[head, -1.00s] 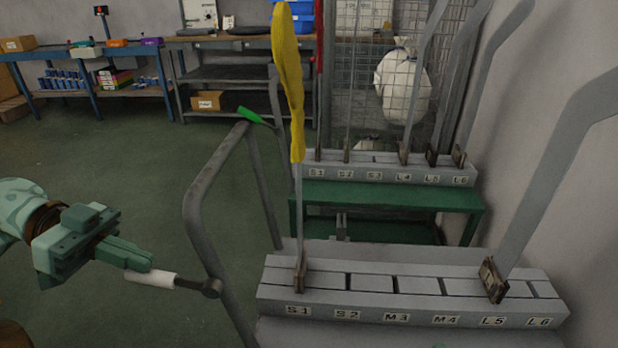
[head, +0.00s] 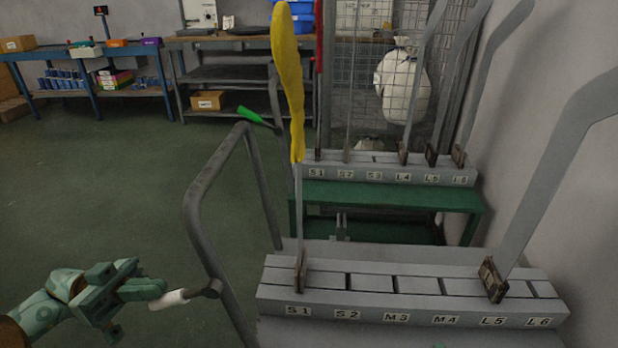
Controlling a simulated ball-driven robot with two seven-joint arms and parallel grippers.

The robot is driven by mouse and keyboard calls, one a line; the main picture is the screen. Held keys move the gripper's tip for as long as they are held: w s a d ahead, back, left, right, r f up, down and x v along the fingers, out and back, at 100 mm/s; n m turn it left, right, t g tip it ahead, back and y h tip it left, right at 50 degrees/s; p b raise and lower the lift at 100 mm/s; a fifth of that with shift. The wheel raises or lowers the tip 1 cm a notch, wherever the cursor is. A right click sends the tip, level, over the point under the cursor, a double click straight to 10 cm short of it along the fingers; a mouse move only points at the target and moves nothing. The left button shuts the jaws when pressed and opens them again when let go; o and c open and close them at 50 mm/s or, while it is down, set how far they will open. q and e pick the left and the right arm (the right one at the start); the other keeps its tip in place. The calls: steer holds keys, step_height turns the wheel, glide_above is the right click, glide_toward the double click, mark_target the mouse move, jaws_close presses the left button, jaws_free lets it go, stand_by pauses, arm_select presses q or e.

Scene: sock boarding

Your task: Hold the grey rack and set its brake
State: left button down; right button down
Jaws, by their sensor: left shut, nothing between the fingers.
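The grey rack (head: 410,318) stands in front at the lower right, with a bent grey tube handle (head: 192,195) on its left side. A short brake lever with a white grip (head: 173,299) sticks out to the left from that tube, its free end tilted slightly down. My left gripper (head: 160,289) is shut and empty. Its fingertips are just over the white grip, close to or touching it; I cannot tell which.
A yellow sock (head: 288,80) hangs on the grey rack's S1 form. A green rack (head: 390,196) stands behind, with a green-gripped lever (head: 258,117). A wall is close on the right. Workbenches (head: 105,90) line the back. The floor at left is clear.

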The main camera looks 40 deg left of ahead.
arm_select(q)
steer(key=shift+f, duration=0.1)
arm_select(e)
steer(key=shift+f, duration=0.15)
arm_select(q)
steer(key=s+a, duration=0.5)
steer(key=a, duration=0.5)
steer(key=shift+a+r, duration=0.25)
steer(key=shift+r, duration=0.15)
arm_select(e)
steer(key=c, duration=1.2)
jaws_free()
steer(key=shift+c, duration=0.2)
